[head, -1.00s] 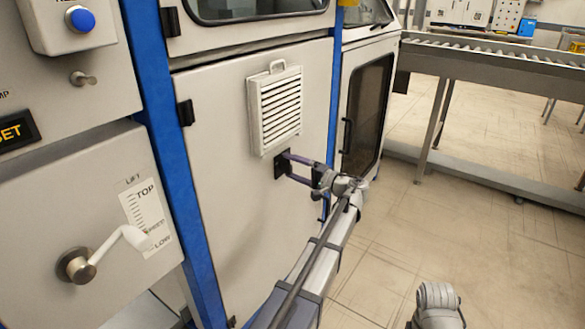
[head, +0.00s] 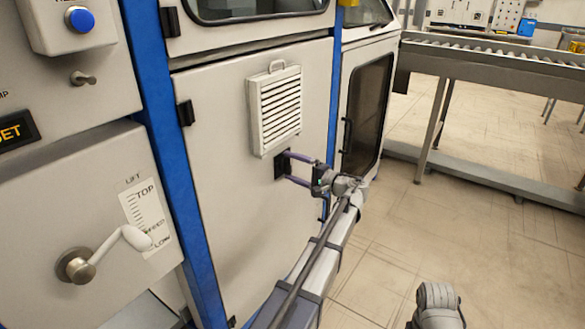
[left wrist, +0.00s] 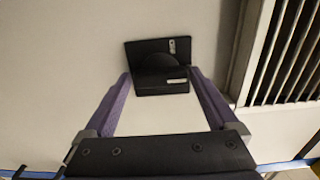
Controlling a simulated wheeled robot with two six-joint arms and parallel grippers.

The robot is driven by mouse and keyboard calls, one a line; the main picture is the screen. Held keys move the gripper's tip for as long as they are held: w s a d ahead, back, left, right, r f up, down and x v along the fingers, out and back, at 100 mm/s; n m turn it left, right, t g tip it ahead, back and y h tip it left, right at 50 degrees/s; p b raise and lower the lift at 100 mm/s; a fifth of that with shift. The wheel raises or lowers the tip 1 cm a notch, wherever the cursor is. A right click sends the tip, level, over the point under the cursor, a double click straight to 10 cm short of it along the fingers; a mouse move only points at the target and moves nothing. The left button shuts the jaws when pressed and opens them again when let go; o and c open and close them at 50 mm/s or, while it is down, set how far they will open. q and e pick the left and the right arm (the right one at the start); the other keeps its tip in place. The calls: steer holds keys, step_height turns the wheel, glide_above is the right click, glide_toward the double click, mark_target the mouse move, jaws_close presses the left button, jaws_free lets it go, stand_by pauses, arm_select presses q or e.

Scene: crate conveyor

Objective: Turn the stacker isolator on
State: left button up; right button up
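The isolator is a small black switch plate (head: 281,164) on the pale cabinet door, just below a louvred vent. In the left wrist view it is a tilted black square (left wrist: 132,52) with a dark rounded knob and two small pale marks; I cannot tell the knob's setting. My left gripper (head: 287,166) is in front of it. In the left wrist view its two purple fingers (left wrist: 160,76) are apart, one on each side of the plate's lower part, with nothing held. I cannot tell whether they touch it.
The louvred vent (head: 275,108) stands out from the door just above the isolator. A blue frame post (head: 171,150) and a panel with a lift crank (head: 105,250) are at the left. A roller conveyor (head: 490,60) is at the right, with open floor before it.

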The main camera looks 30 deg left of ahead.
arm_select(q)
steer(key=shift+o, duration=0.3)
steer(key=d, duration=0.7)
steer(key=shift+s+d, duration=0.35)
steer(key=shift+d, duration=0.05)
